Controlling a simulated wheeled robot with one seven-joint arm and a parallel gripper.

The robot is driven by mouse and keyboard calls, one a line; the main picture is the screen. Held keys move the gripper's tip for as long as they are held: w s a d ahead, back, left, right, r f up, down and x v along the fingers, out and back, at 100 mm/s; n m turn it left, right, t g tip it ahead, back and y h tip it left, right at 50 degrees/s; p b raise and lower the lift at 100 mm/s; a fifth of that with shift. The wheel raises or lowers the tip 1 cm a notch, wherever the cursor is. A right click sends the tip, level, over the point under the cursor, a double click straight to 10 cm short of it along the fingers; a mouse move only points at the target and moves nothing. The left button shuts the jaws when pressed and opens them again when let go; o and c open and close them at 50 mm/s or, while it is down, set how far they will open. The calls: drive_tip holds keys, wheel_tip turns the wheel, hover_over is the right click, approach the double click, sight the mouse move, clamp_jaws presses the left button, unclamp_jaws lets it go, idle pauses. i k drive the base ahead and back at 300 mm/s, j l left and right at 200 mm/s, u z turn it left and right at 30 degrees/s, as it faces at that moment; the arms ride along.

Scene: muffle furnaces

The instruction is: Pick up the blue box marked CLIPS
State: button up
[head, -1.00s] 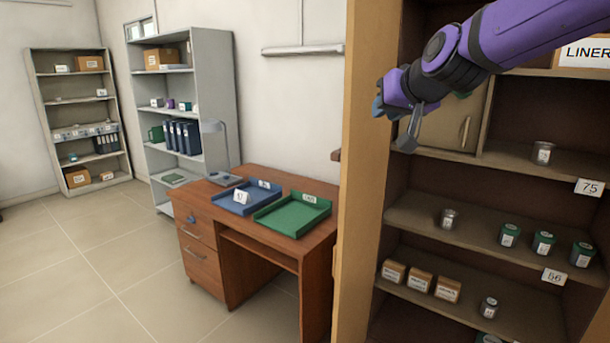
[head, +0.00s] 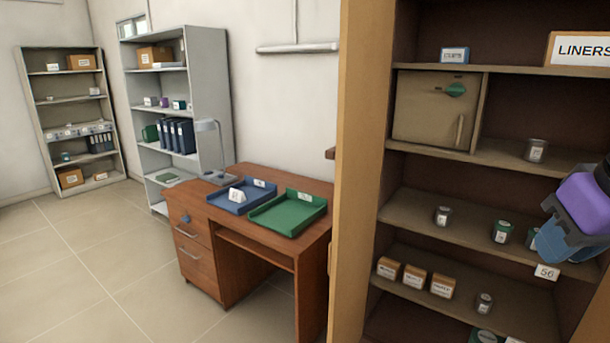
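A small blue box (head: 454,55) with a white label that seems to read CLIPS stands on the upper shelf of the brown cabinet, above the small closed cupboard. It is in plain view and nothing touches it. My gripper (head: 548,240) is at the right edge of the view, well below and to the right of the box, in front of the shelf with the green-labelled jars. It is partly cut off by the frame, and I cannot tell whether its fingers are open or shut.
A LINERS box (head: 580,50) stands right of the blue box on the same shelf. A desk with a green tray (head: 290,213) stands left of the cabinet.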

sight(452, 55)
drive_tip(key=i+j+z, duration=0.25)
drive_tip(key=i+j, duration=0.25)
drive_tip(key=i+j+z, duration=0.2)
drive_tip(key=i+j, duration=0.4)
drive_tip(key=i+j+z, duration=0.25)
drive_tip(key=i+j, duration=0.25)
drive_tip(key=j, duration=0.2)
drive_tip(key=k+l+z, duration=0.1)
drive_tip(key=z, duration=0.15)
drive_tip(key=k+l+z, duration=0.25)
drive_tip(key=i+l+u, duration=0.1)
drive_tip(key=l, duration=0.25)
drive_tip(key=i+l+u, duration=0.1)
drive_tip(key=i+l, duration=0.2)
drive_tip(key=i+l+u, duration=0.1)
drive_tip(key=l, duration=0.35)
drive_tip(key=i, duration=0.05)
